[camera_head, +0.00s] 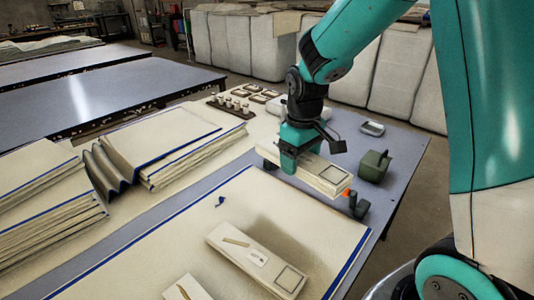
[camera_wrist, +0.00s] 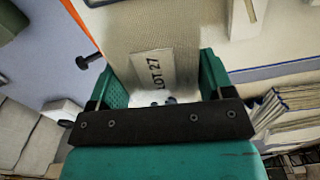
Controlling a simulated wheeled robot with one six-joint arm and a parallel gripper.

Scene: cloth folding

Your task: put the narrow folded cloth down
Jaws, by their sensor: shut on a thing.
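A narrow folded cloth (camera_head: 325,177), cream and layered with a square outline near its right end, is in my gripper (camera_head: 297,160) in the head view. The cloth is over the grey table (camera_head: 408,150) at the far side of a large blue-edged cloth (camera_head: 150,235). I cannot tell whether its underside touches the table.
Another narrow folded cloth (camera_head: 257,258) lies on the large cloth, with part of one more (camera_head: 187,289) at the bottom edge. A dark green box (camera_head: 374,166), a small metal tray (camera_head: 372,128) and a dark knob (camera_head: 359,206) are close right. Stacked cloths (camera_head: 180,160) fill the left.

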